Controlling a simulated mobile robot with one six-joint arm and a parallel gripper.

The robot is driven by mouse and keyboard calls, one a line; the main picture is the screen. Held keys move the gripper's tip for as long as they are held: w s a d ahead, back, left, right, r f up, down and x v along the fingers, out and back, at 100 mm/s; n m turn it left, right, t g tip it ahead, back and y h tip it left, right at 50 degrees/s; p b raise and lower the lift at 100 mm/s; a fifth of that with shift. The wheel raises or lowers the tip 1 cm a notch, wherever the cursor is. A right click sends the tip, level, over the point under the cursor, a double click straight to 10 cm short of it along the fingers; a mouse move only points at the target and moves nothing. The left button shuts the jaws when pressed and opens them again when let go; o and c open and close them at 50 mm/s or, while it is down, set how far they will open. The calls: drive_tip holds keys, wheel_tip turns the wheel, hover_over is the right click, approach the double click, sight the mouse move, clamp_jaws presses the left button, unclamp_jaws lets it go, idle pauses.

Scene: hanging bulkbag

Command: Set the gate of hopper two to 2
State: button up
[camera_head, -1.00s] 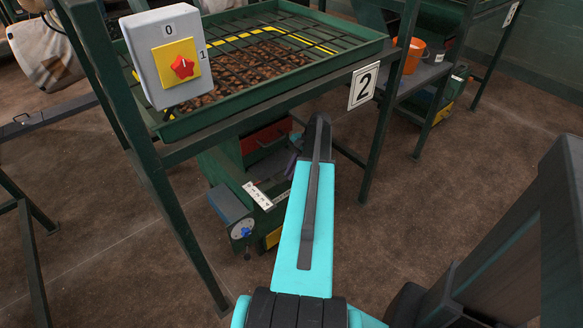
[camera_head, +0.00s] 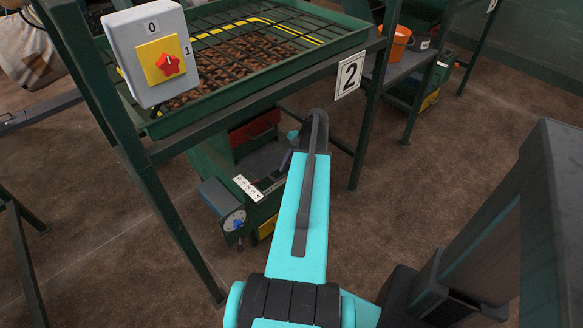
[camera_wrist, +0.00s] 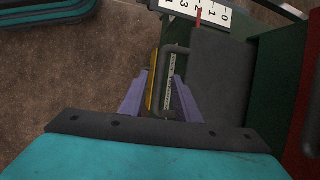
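Hopper two is the green frame and bin with the "2" sign (camera_head: 350,75). In the head view its white number scale (camera_head: 248,187) is low on the unit, too small to read. In the wrist view the scale (camera_wrist: 184,5) shows 0 to 4, and a red pointer (camera_wrist: 198,15) stands at about the 2, between 3 and 1. A dark gate plate (camera_wrist: 222,90) with a bent grey handle (camera_wrist: 172,50) lies below it. My gripper (camera_wrist: 161,77) has its purple fingers apart, with the handle bar between them and gaps on both sides. Contact is not visible.
A grey switch box (camera_head: 148,50) with a red knob hangs at upper left. Green frame legs (camera_head: 172,215) stand close by. An orange bucket (camera_head: 396,42) is on the neighbouring unit. Brown floor is free at right.

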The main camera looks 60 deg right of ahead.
drive_tip(key=shift+r, duration=0.1)
drive_tip(key=shift+v, duration=0.9)
drive_tip(key=v, duration=1.2)
